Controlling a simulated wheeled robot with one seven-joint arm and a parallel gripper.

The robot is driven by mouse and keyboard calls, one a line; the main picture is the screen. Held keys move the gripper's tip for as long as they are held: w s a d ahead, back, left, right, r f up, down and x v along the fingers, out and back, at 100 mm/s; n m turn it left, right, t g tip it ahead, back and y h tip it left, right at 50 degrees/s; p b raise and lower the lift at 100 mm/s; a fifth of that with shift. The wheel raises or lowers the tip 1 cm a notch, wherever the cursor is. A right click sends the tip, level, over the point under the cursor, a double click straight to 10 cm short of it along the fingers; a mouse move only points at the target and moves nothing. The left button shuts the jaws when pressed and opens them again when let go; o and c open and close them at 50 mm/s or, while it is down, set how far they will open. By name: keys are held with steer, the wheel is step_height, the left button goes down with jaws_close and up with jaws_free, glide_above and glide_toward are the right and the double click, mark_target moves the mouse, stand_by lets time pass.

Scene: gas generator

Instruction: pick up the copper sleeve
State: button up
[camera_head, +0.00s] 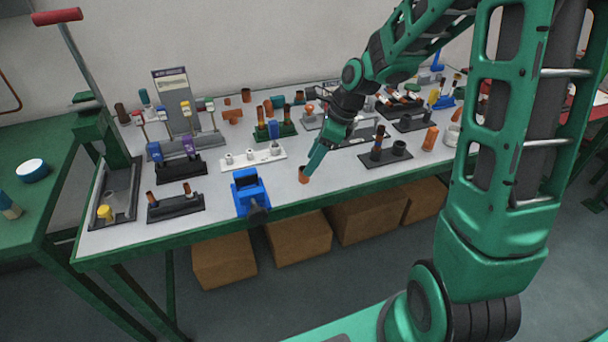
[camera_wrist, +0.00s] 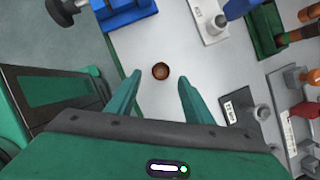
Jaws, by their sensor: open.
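The copper sleeve (camera_wrist: 160,71) shows in the wrist view as a small round brown ring seen from above, on the grey tabletop. It lies between and a little beyond the tips of my open gripper (camera_wrist: 160,80), apart from both fingers. In the head view the copper sleeve (camera_head: 304,176) stands near the front edge of the bench, and the tip of my gripper (camera_head: 311,166) is right above it. The fingers hide part of the sleeve there. The jaws hold nothing.
A blue vise (camera_head: 250,192) stands left of the sleeve at the table's front edge. A white holder (camera_head: 252,157) lies behind it, and a dark stand (camera_head: 385,154) is to the right. Other copper-coloured pieces (camera_head: 233,116) lie farther back. The tabletop around the sleeve is clear.

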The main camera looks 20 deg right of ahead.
steer(key=shift+x, duration=2.6)
steer(key=shift+w+a+r, duration=0.1)
steer(key=c, duration=1)
